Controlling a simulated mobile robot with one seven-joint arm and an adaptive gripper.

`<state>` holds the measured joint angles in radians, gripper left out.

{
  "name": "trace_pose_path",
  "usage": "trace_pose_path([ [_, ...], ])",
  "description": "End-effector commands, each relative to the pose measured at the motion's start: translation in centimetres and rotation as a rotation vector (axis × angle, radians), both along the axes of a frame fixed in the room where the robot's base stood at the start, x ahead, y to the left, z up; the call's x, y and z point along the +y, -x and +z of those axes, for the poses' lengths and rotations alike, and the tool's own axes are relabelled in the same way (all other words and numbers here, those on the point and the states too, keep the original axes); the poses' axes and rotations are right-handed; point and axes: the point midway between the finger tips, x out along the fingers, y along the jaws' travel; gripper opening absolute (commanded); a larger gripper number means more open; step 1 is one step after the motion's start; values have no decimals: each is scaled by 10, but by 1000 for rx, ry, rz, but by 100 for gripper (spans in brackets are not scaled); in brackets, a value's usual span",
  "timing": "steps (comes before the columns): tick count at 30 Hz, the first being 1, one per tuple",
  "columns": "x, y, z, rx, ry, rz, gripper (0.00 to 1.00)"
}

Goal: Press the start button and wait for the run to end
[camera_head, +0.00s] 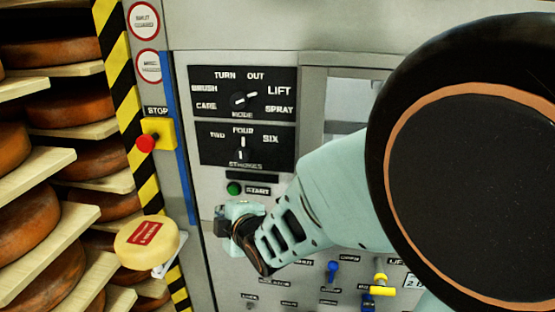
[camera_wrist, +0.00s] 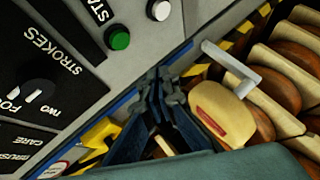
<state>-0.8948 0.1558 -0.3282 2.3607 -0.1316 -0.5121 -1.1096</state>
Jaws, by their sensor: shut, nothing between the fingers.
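The green start button (camera_head: 234,188) sits on the grey control panel, left of the START label and below the STROKES dial (camera_head: 242,147). It also shows in the wrist view (camera_wrist: 119,39), uncovered. My gripper (camera_head: 222,220) is shut and empty, just below the button in the head view. In the wrist view its dark fingertips (camera_wrist: 162,82) are together and appear apart from the button. A white round button or lamp (camera_wrist: 159,10) is beside the START label in the wrist view; I cannot make it out in the head view.
The MODE dial (camera_head: 243,98) is above the STROKES dial. A red stop button (camera_head: 145,144) on a yellow box is at left. A pale cheese wheel (camera_head: 147,243) with a red label stands out before shelves of brown wheels (camera_head: 70,110). Blue and yellow valves (camera_head: 381,291) are low right.

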Motion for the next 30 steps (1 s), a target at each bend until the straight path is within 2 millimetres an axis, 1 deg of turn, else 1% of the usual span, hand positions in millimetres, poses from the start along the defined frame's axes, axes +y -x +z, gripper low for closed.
trace_pose_path([
  [1,-2,-9,1,0,2,-3,0],
  [6,-4,-32,1,0,3,-3,0],
  [12,-4,-51,-1,-1,0,-1,0],
  [18,-4,-56,0,1,0,0,0],
  [30,-4,-56,0,1,0,0,0],
])
